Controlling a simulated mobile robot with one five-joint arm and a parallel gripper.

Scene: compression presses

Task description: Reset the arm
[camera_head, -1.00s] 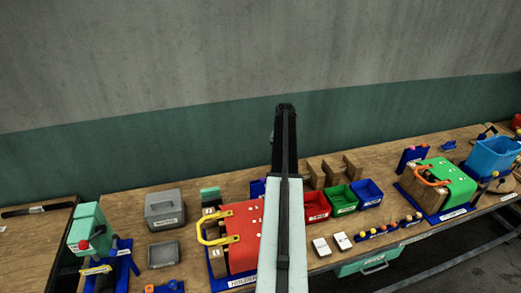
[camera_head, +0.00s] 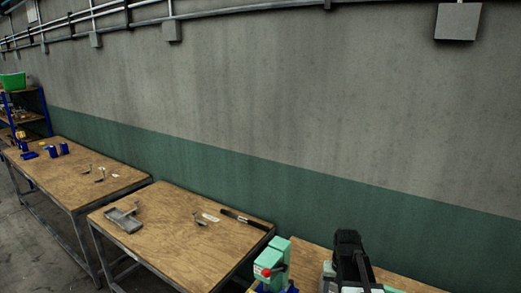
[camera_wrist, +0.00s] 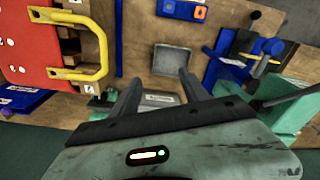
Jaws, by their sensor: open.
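My gripper (camera_wrist: 158,88) shows in the wrist view with its two dark fingers spread apart and nothing between them. It hangs over a wooden bench (camera_wrist: 140,30). A grey box with a label (camera_wrist: 160,100) lies beyond the fingers, partly framed by them. A part of my arm (camera_head: 350,262) shows at the lower right of the head view; the fingers cannot be made out there.
In the wrist view, a red press (camera_wrist: 45,45) with a yellow handle (camera_wrist: 98,48) is at left. A grey tray (camera_wrist: 170,60) is near the middle. A mint-green press (camera_head: 276,260) stands at bottom centre in the head view. Left tables (camera_head: 175,245) hold few things.

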